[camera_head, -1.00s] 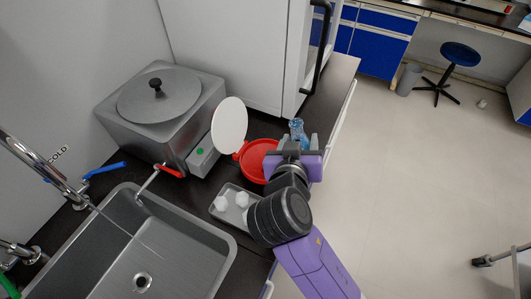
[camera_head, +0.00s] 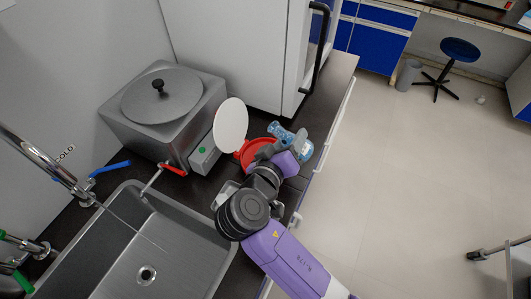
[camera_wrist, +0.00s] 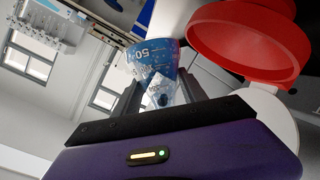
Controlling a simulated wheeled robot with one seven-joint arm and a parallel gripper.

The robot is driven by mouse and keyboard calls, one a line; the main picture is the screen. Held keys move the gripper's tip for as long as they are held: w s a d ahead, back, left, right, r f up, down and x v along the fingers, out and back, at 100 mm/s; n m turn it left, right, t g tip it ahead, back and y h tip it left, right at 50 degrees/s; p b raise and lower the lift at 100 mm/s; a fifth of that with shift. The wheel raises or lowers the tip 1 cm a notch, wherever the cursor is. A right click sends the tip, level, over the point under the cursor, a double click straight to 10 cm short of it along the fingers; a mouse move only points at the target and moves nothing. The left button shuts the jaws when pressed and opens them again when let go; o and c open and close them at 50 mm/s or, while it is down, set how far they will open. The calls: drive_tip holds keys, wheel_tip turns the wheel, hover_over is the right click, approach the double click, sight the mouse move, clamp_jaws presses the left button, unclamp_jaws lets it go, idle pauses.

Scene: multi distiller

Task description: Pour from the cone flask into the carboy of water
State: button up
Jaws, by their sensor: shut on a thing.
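The cone flask (camera_wrist: 153,62) is blue with white markings in the wrist view. My gripper (camera_wrist: 160,92) is shut on it, one finger on each side of its narrower clear part. In the head view the flask (camera_head: 281,132) lies tilted to the left, with my gripper (camera_head: 297,146) at its right. A round red object (camera_head: 257,151) is close below and left of the flask, partly hidden by my arm; its wide rim (camera_wrist: 248,75) also shows in the wrist view. I cannot tell whether it belongs to the carboy. No water level shows.
A white disc (camera_head: 230,126) stands left of the red object. A grey lidded metal bath (camera_head: 162,95) and a sink (camera_head: 150,245) are farther left. A white cabinet (camera_head: 235,50) stands behind. A small tray (camera_head: 224,192) is partly hidden by my arm. Open floor (camera_head: 420,170) lies right.

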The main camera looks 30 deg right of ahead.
drive_tip(key=shift+f+n+h, duration=0.15)
drive_tip(key=shift+n+h, duration=0.15)
drive_tip(key=shift+s+d+f+n+h+p, duration=0.2)
drive_tip(key=shift+f+n+h, duration=0.25)
drive_tip(key=shift+n, duration=0.55)
drive_tip(key=shift+d+f+n+h+p, duration=0.1)
drive_tip(key=shift+f+n+h+p, duration=0.2)
drive_tip(key=shift+n+h, duration=0.5)
clamp_jaws()
idle(1.0)
drive_tip(key=shift+w+a+r+n+h+p, duration=0.1)
drive_tip(key=shift+r+n+h+p, duration=0.2)
drive_tip(key=shift+r+n+p, duration=0.5)
drive_tip(key=shift+w+a+r+n+h+p, duration=0.1)
drive_tip(key=shift+r+n+h+p, duration=0.15)
drive_tip(key=shift+n+p, duration=0.6)
idle(2.8)
